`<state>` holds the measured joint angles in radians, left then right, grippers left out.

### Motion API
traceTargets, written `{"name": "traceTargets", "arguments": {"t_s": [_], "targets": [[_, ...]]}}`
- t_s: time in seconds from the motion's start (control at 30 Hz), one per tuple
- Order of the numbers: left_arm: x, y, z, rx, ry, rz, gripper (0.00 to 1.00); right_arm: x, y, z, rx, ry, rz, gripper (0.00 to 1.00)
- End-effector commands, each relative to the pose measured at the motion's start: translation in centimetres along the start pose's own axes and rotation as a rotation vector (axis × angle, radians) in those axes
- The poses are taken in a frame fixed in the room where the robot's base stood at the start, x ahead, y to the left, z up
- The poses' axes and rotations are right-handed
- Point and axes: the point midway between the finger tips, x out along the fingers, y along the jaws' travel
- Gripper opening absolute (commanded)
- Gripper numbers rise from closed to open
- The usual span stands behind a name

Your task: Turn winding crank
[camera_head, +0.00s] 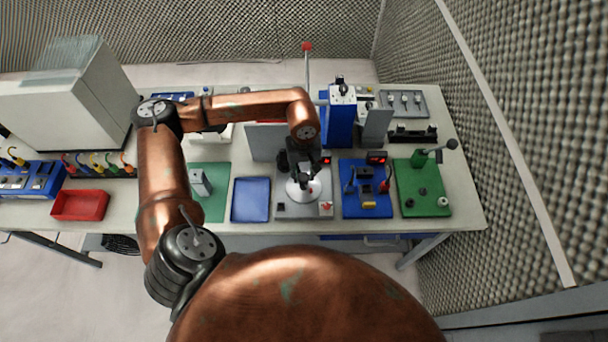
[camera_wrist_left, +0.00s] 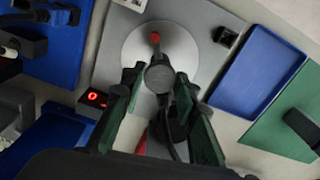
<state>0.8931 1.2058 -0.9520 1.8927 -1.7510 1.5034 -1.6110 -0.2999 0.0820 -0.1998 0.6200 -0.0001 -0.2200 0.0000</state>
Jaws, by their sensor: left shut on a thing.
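The winding unit is a grey plate (camera_head: 325,205) with a pale round disc (camera_head: 297,194), shown in the wrist view as a large light disc (camera_wrist_left: 190,50). Over the disc is a dark round knob (camera_wrist_left: 159,76) with a short arm ending in a red tip (camera_wrist_left: 155,38); I take this as the crank. My left gripper (camera_wrist_left: 158,88) is shut on the dark knob, one finger on each side. In the head view my left gripper (camera_head: 304,176) is over the disc and hides part of it. My right gripper is not in view.
A small display with a red digit (camera_wrist_left: 93,97) stands beside the plate. A blue tray (camera_head: 250,200) lies left of the unit. A blue board (camera_head: 352,209) and a green board (camera_head: 425,200) lie right. A tall blue block (camera_head: 338,128) stands behind. A red bin (camera_head: 80,205) is far left.

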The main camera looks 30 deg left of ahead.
Motion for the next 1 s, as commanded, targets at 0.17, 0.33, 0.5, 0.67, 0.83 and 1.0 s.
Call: {"name": "traceTargets", "arguments": {"t_s": [0.17,0.33,0.5,0.67,0.83,1.0], "targets": [[0.2,0.0,0.0,-0.088,-0.001,0.0,0.04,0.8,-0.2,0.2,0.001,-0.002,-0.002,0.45],[0.2,0.0,0.1,-0.172,-0.002,-0.001,0.04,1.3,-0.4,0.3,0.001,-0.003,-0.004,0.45],[0.2,0.0,0.1,-0.257,-0.001,0.001,0.04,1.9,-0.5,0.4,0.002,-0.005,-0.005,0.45],[0.2,0.0,0.0,-0.338,-0.001,0.0,0.04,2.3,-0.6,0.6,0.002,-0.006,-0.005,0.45],[0.2,0.0,0.0,-0.423,-0.001,-0.001,0.04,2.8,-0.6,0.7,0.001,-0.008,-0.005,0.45],[0.1,0.0,0.0,-0.507,-0.001,0.0,0.04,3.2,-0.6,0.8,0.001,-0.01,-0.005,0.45]]}}
